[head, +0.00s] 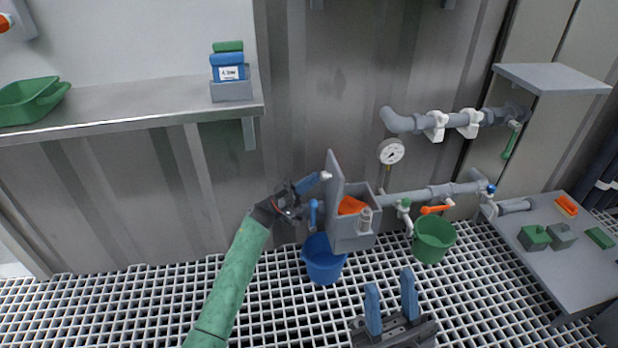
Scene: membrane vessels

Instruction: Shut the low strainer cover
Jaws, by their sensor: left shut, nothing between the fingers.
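The low strainer is a grey box (352,240) on the pipe by the wall, with an orange insert (350,205) showing inside. Its grey cover (334,185) stands upright, open, along the left side of the box. My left gripper (322,177) is shut and empty, just left of the cover with its fingertips close to it; I cannot tell whether they touch. My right gripper (391,292) is open and empty at the bottom of the view, in front of the box and apart from it.
A blue bucket (323,262) is below the box and a green bucket (433,240) right of it. A gauge (391,151) and pipes (440,194) run along the wall. A shelf (150,110) is upper left, a grey bench (575,258) right. Grating between is mostly clear.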

